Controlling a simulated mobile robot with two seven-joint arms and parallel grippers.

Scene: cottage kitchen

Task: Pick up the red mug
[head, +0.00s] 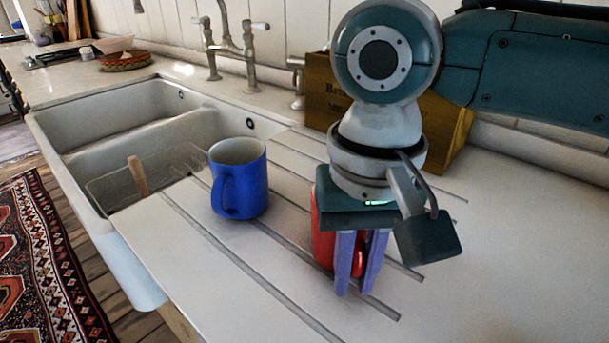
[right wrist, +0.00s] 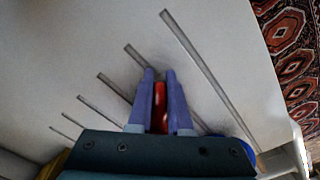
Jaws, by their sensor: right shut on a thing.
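The red mug (head: 322,240) stands on the grooved drainboard in the head view, partly hidden behind my right gripper. My right gripper (head: 354,290) points down at it, with its two purple fingers shut on a red part of the mug, which looks like the handle. In the right wrist view, a red strip of the mug (right wrist: 159,105) shows between the two fingers (right wrist: 160,75). The rest of the mug is hidden there. I cannot tell whether the mug touches the counter. My left gripper is not in view.
A blue mug (head: 240,180) stands on the drainboard left of the red mug. The white double sink (head: 60,125) with a wire rack lies further left. A wooden box (head: 322,95) stands behind my right arm. The counter at right (head: 520,260) is clear.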

